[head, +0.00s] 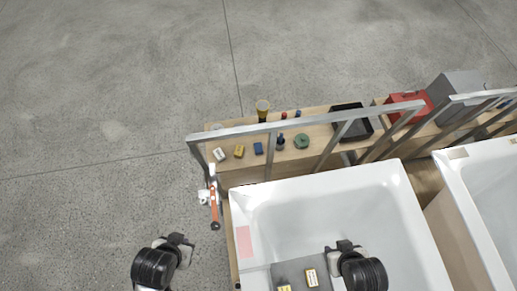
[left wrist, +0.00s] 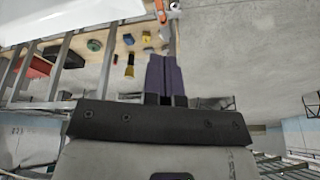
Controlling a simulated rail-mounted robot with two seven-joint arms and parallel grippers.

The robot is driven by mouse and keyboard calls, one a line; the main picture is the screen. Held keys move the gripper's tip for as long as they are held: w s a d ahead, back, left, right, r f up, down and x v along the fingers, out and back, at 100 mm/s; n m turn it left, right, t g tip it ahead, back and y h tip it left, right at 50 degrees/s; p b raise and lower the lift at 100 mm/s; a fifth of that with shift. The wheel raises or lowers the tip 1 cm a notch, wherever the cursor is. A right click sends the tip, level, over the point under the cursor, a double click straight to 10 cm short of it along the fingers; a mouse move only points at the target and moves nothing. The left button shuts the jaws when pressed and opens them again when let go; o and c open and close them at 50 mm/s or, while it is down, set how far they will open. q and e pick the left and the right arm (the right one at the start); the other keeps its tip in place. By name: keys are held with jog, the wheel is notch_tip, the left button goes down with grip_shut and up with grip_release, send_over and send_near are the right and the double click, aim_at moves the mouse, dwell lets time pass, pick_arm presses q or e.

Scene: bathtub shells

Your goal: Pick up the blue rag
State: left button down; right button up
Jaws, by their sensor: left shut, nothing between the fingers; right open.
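A small blue item (head: 258,148) lies on the wooden shelf behind the tub, beside a yellow block; it is too small to tell whether it is folded cloth. A second, smaller blue item (head: 298,113) lies near the shelf's back edge. I cannot make out a separate rag elsewhere. My left gripper (head: 179,239) is over the floor left of the tub, well apart from the shelf. Its fingers show closed together and empty in the left wrist view (left wrist: 165,76). My right gripper (head: 344,246) is open over the tub, near a grey board.
A metal rail (head: 290,125) runs over the wooden shelf (head: 223,173). The white tub (head: 320,205) stands in front. Floor at left is clear.

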pick_arm(q)
jog(key=c, duration=1.8)
grip_release()
jog(key=shift+c, duration=0.2)
jog(key=o, duration=1.8)
jog(key=shift+d, duration=0.1)
jog(key=shift+o, duration=0.2)
jog(key=shift+w, duration=0.1)
